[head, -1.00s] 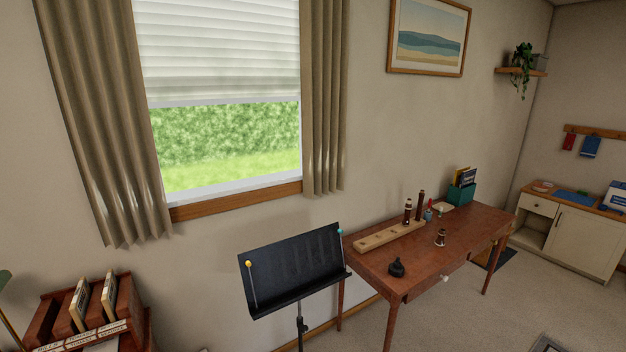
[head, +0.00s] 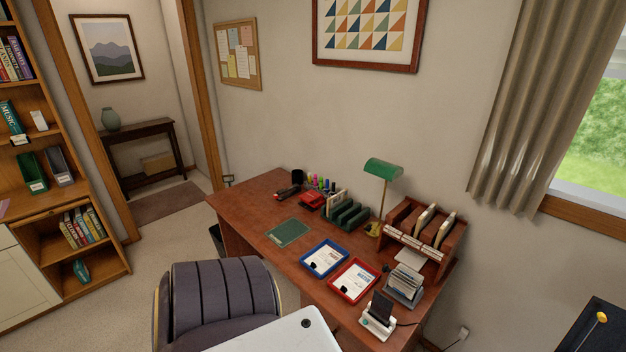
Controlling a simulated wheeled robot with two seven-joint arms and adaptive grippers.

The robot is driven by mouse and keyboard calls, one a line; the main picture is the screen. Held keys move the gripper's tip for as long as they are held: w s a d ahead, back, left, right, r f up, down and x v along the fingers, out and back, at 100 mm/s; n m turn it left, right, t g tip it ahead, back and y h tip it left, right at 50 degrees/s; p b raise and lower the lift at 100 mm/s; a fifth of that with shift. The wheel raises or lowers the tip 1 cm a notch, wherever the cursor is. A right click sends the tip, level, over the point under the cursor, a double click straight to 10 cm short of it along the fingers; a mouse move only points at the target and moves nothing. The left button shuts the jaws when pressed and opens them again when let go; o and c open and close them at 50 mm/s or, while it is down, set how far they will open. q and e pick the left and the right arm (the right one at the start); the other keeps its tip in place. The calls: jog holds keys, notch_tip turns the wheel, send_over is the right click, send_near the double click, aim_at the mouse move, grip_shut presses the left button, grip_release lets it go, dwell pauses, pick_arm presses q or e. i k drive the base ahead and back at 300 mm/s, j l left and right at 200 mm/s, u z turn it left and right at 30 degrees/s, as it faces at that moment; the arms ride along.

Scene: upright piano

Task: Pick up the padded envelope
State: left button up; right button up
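I cannot make out a padded envelope for certain in the head view. A flat tan item (head: 157,162) lies on the low shelf of the dark console table (head: 148,128) beyond the doorway, too small to identify. The brown desk (head: 258,205) holds a blue tray (head: 309,268) and a red tray (head: 336,290) with papers, and a wooden letter rack (head: 452,262) with upright items. Neither of my grippers is in view.
A dark padded chair (head: 220,296) stands at the desk's front side. A bookcase (head: 40,135) is at the left. A green lamp (head: 383,168) stands on the desk. Carpet (head: 165,250) is clear between bookcase and chair.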

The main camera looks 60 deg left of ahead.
aim_at(334, 201)
jog(key=u, duration=1.9)
